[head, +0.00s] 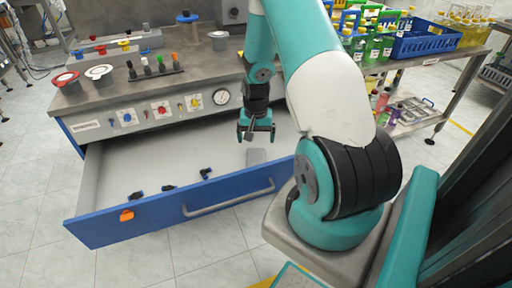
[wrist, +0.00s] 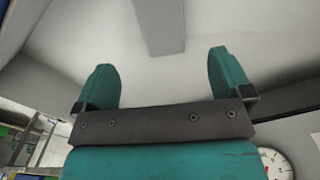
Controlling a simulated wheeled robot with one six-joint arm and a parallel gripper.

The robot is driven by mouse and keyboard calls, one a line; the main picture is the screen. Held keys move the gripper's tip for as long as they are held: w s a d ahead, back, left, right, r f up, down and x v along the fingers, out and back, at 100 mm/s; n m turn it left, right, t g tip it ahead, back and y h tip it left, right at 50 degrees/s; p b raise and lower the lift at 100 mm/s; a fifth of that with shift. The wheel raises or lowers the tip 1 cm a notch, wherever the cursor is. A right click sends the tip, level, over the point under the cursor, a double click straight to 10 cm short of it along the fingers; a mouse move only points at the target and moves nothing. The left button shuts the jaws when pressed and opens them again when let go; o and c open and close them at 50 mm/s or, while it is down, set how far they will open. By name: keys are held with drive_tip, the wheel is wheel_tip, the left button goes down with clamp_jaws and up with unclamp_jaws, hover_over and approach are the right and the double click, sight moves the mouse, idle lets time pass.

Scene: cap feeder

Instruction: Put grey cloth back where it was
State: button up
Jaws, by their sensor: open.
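A flat grey piece that looks like the grey cloth (head: 256,156) lies on the light floor of the open drawer (head: 110,178), toward its right side. It also shows as a grey strip (wrist: 160,25) at the top of the wrist view, beyond the fingertips. My gripper (head: 256,137) hangs over the drawer, a little behind the grey piece in the head view. Its two teal fingers stand wide apart in the wrist view (wrist: 162,68), with nothing between them. I cannot tell the exact height of the fingers above the drawer floor.
Several small black parts (head: 169,188) lie near the drawer's blue front (head: 160,217), which has a long handle (head: 230,202). Above it is a panel with knobs and a gauge (head: 221,95). A blue crate (head: 424,42) and bottles stand on the right table.

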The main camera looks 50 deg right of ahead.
drive_tip(key=w+a+r+n+t+y, duration=0.2)
drive_tip(key=a+r+n, duration=0.5)
drive_tip(key=a+r, duration=1.15)
drive_tip(key=s+a+r+n+g+y, duration=0.1)
drive_tip(key=s+a+r+n, duration=0.4)
drive_tip(key=s+a, duration=0.3)
drive_tip(key=s+a+r+n+g+y, duration=0.1)
drive_tip(key=s+a+r+n, duration=0.4)
drive_tip(key=s+a, duration=0.4)
drive_tip(key=a+n, duration=0.1)
drive_tip(key=a, duration=0.1)
drive_tip(key=shift+a+r, duration=0.15)
drive_tip(key=shift+a, duration=0.15)
drive_tip(key=shift+c, duration=0.5)
